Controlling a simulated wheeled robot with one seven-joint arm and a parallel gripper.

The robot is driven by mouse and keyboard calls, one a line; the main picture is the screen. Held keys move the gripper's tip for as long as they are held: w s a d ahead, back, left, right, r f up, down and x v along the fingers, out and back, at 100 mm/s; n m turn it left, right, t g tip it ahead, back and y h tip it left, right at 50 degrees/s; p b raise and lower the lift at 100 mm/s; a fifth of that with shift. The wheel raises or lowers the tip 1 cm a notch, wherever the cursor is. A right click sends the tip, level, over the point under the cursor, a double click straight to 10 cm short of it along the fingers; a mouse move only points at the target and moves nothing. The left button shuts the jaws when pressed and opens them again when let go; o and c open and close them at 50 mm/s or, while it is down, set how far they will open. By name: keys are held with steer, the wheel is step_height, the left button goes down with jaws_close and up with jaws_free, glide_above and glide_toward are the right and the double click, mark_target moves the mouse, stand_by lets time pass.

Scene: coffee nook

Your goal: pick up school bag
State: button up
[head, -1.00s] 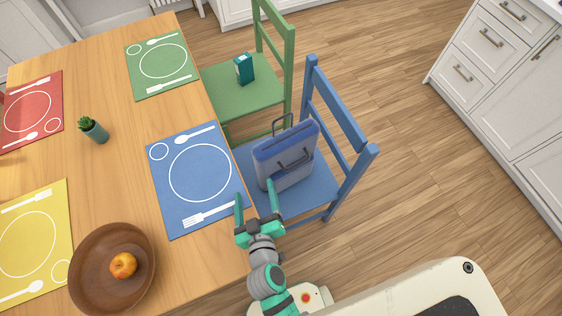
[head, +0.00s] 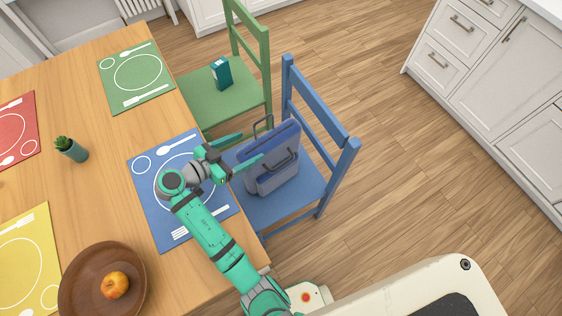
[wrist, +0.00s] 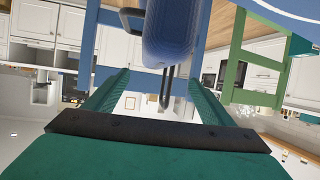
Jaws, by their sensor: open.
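The school bag (head: 274,165) is blue and grey with dark handles. It stands upright on the seat of the blue chair (head: 311,182). My gripper (head: 240,152) is open, over the table edge at the bag's left side, with its fingers pointing toward the bag's upper part. In the wrist view the bag (wrist: 168,35) shows at the top middle, beyond and between the open fingers (wrist: 160,90), with a dark handle loop hanging in the picture. Nothing is held. Whether a fingertip touches the bag cannot be told.
The wooden table (head: 105,190) carries a blue placemat (head: 158,222) under my arm, a plant (head: 70,149) and a bowl (head: 75,270) with an orange fruit. A green chair (head: 225,102) holds a teal box (head: 221,73). The floor on the right is clear.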

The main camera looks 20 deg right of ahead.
mark_target(268, 138)
steer(key=shift+s+d+f+m+g, duration=0.1)
steer(key=shift+d+f+m+g, duration=0.05)
steer(key=shift+m+g, duration=0.35)
steer(key=x, duration=0.5)
steer(key=shift+s+d, duration=0.1)
steer(key=shift+w+x, duration=0.2)
steer(key=shift+x, duration=2.5)
steer(key=shift+r, duration=0.25)
jaws_close()
steer(key=shift+r, duration=0.1)
